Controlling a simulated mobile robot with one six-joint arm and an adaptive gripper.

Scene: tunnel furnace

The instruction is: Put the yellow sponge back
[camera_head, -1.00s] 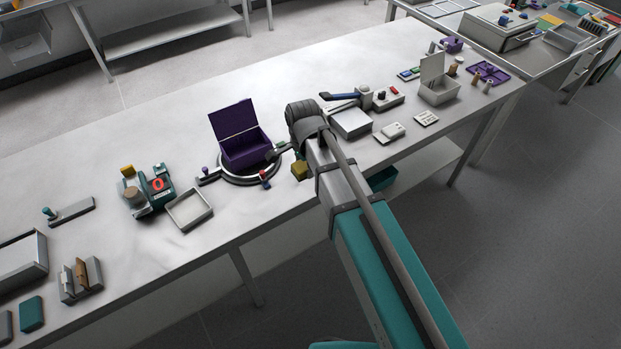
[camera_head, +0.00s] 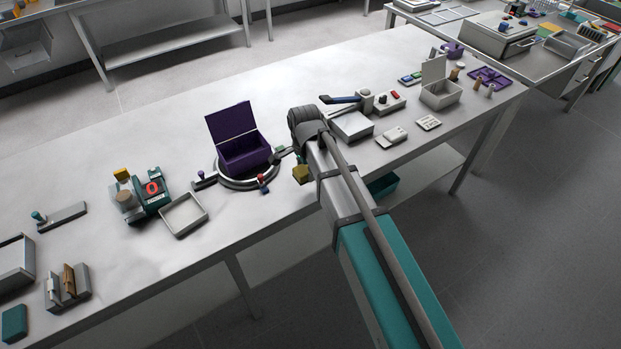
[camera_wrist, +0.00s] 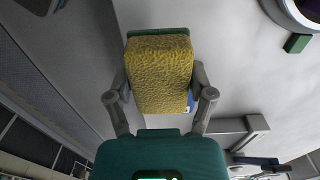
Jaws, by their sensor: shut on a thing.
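The yellow sponge (camera_wrist: 158,75) is between the two fingers of my gripper (camera_wrist: 160,90) in the wrist view, with a green layer along its far edge. My gripper is shut on it. In the head view, the sponge (camera_head: 301,174) shows beside the end of my arm, near the front edge of the table (camera_head: 95,130), to the right of the round ring base. My gripper's fingers are mostly hidden behind my arm in the head view.
A purple open box (camera_head: 243,153) stands on a round ring base left of the sponge. An empty grey tray (camera_head: 184,214) and a teal device (camera_head: 150,195) lie farther left. A teal bin (camera_head: 384,186) is below the table edge.

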